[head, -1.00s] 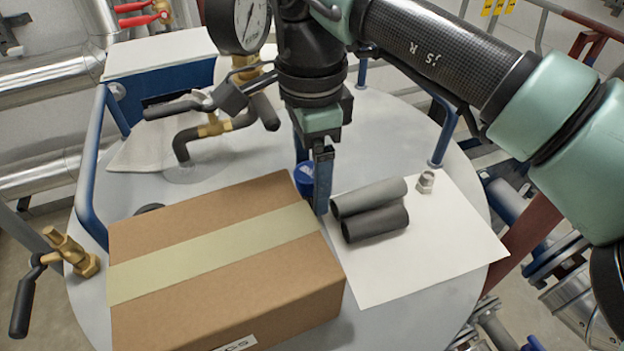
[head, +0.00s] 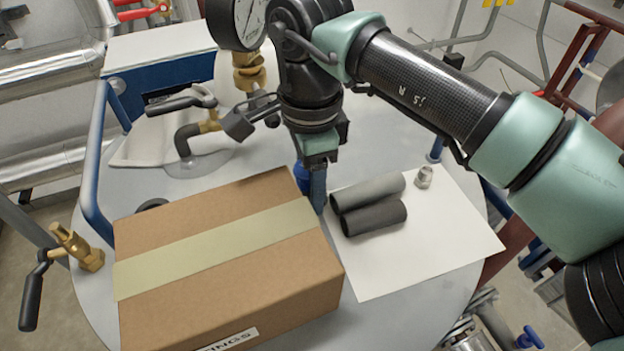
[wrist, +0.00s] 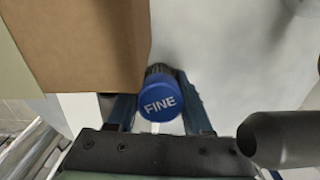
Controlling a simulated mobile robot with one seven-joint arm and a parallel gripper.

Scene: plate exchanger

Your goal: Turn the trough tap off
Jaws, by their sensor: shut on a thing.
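My gripper (head: 313,190) points down behind the cardboard box. In the wrist view its two blue fingers (wrist: 160,105) are shut on a round blue cap marked FINE (wrist: 160,100), which has a dark ribbed body. The cap also shows beside the fingers in the head view (head: 303,176). A brass tap with a black lever and a bent dark spout (head: 205,124) stands at the back left, its lever pointing left. A second brass tap (head: 80,248) is at the left edge, its black lever hanging down. I cannot tell from the pictures which is the trough tap.
The cardboard box (head: 225,265) fills the front of the round grey top, close to my gripper. Two dark tubes (head: 370,205) and a small metal fitting (head: 424,177) lie on a white sheet (head: 430,240) at right. A gauge (head: 240,20) stands at the back.

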